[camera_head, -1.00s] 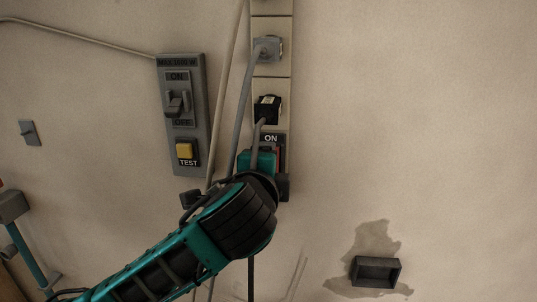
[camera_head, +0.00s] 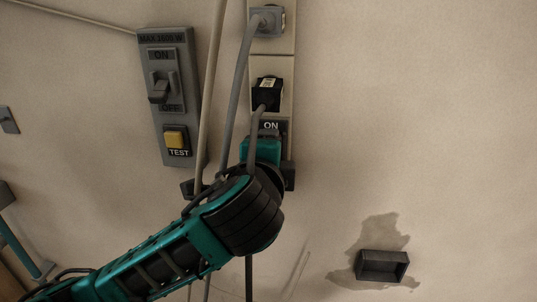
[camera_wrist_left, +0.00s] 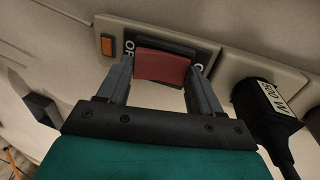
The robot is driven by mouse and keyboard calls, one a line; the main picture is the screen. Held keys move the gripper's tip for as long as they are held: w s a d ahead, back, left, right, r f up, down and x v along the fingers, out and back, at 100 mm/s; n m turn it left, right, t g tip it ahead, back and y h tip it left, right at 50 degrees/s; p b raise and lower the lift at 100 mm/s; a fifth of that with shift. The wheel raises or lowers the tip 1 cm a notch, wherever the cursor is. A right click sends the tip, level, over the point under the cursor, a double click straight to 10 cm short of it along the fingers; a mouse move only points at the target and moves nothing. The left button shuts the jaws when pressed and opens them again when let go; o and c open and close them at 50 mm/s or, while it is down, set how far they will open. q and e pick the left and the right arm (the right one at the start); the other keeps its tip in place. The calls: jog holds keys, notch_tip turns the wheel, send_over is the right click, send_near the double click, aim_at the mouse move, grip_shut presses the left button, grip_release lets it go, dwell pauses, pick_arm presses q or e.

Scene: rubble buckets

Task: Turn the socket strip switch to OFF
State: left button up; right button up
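The socket strip (camera_head: 286,65) runs vertically on the wall, with an ON label near its lower end. Its red rocker switch (camera_wrist_left: 162,66) shows in the left wrist view, between an OFF label on the left and a partly covered ON label on the right. My left gripper (camera_wrist_left: 160,72) is open, one finger at each end of the switch; whether they touch it I cannot tell. In the head view my left gripper (camera_head: 262,150) covers the switch. My right gripper is in neither view.
Two plugs, grey (camera_head: 266,22) and black (camera_head: 266,94), sit in the strip, their cables hanging close to my left arm. A grey switch box (camera_head: 185,95) with a lever and yellow TEST button is left of it. A dark open box (camera_head: 382,266) is lower right. An orange square (camera_wrist_left: 107,45) adjoins the OFF label.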

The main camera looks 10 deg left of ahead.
pick_arm(q)
jog(key=c, duration=0.6)
jog(key=shift+o, duration=0.2)
jog(key=t+b, duration=0.2)
jog(key=b, duration=0.1)
jog(key=f+t+b, duration=0.1)
jog(key=t+b, duration=0.1)
jog(key=b, duration=0.1)
jog(key=t+b, duration=0.1)
jog(key=b, duration=0.3)
jog(key=shift+f+t, duration=0.35)
jog(key=shift+t, duration=0.05)
jog(key=o, duration=0.8)
jog(key=shift+w, duration=0.1)
